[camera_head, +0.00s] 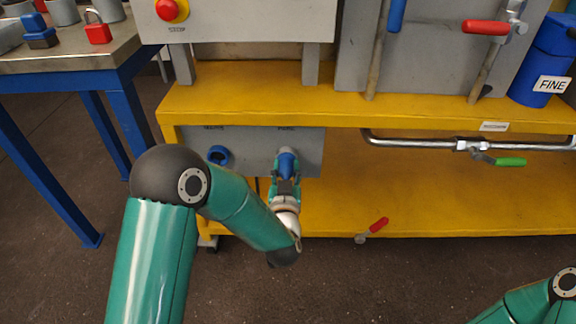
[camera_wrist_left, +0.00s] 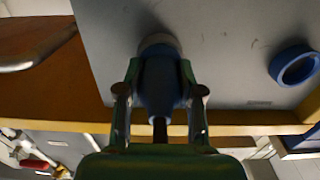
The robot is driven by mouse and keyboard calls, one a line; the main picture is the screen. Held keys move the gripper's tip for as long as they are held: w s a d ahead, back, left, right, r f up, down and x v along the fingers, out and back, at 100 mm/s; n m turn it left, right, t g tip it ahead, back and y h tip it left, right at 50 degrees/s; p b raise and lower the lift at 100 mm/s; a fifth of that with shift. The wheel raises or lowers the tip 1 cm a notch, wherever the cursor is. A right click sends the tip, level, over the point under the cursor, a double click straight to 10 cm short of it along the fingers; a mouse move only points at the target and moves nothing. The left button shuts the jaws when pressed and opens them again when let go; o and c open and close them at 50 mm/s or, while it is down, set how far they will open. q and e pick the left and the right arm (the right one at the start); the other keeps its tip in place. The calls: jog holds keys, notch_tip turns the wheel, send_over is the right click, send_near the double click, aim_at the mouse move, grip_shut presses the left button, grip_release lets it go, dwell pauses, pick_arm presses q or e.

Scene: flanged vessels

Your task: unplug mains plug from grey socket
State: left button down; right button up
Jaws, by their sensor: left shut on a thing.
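The blue mains plug (camera_head: 287,161) is at the right-hand socket on the grey panel (camera_head: 251,150) under the yellow bench. My left gripper (camera_head: 286,178) is shut on the plug, with its fingers on either side. In the left wrist view the plug (camera_wrist_left: 160,82) lies between the two fingers (camera_wrist_left: 160,100), and its front end meets a pale round socket (camera_wrist_left: 159,43) on the grey panel. I cannot tell how deep it sits. My right arm shows only in part at the lower right of the head view, and its gripper is out of view.
A blue socket ring (camera_head: 219,156) is left of the plug. A pipe with a green-handled valve (camera_head: 508,162) runs to the right. A red-handled valve (camera_head: 376,226) is low on the shelf. A blue-legged table (camera_head: 70,62) stands at the left. Floor in front is clear.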

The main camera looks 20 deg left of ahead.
pick_arm(q)
jog(key=shift+r, duration=0.15)
jog(key=shift+s+d, duration=0.1)
jog(key=shift+s, duration=0.1)
jog(key=shift+b+v, duration=0.35)
jog(key=shift+v, duration=0.75)
jog(key=shift+s+d, duration=0.1)
jog(key=shift+s, duration=0.25)
jog(key=shift+b+v, duration=0.5)
jog(key=shift+v, duration=1.15)
